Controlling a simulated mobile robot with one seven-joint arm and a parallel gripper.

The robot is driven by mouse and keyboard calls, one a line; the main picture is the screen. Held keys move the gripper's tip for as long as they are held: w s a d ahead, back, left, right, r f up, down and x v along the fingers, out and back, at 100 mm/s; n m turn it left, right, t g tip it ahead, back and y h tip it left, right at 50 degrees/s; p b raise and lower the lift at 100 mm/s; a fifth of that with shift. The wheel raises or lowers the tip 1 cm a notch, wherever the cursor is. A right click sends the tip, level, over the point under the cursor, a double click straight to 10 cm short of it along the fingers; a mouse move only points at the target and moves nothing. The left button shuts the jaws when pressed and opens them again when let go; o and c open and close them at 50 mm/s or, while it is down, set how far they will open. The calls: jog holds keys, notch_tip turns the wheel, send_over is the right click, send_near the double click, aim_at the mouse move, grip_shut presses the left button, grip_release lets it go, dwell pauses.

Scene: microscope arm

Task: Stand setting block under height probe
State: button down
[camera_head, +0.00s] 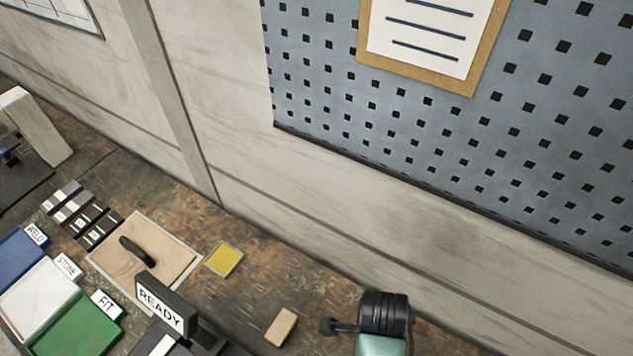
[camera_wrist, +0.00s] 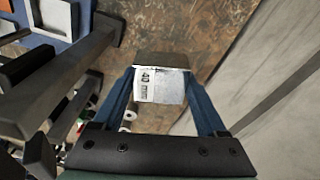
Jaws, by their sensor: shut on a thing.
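In the wrist view, my gripper (camera_wrist: 160,80) has its two blue fingers shut on a setting block (camera_wrist: 160,88). The block has a dark end and a white label reading "40 mm". It is held over the brown worktop, and I cannot tell whether it touches anything. Grey bars of a stand or frame (camera_wrist: 70,75) are close on the left of the gripper. I cannot make out the height probe's tip. In the head view, a pale upright (camera_head: 38,125) stands over a dark plate at the left edge, with a small blue part beside it, mostly cut off.
In the head view, several dark labelled blocks (camera_head: 80,212) lie beside a tan board (camera_head: 145,255). Blue, white and green (camera_head: 75,328) trays and a READY sign (camera_head: 165,303) are at lower left. A yellow pad (camera_head: 224,260) and tan block (camera_head: 281,326) lie near the wall.

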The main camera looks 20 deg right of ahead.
jog(key=w+a+r+n+t+y, duration=0.1)
jog(key=w+a+r+n, duration=0.3)
jog(key=a+n, duration=0.6)
jog(key=w+a+r+n+t, duration=0.15)
jog(key=w+a+n, duration=0.45)
jog(key=n, duration=0.8)
notch_tip(320, 180, down, 12)
jog(key=b, duration=1.1)
jog(key=shift+w+a+r+n+b, duration=0.15)
jog(key=shift+w+r+n+b, duration=0.1)
jog(key=shift+n+b, duration=0.15)
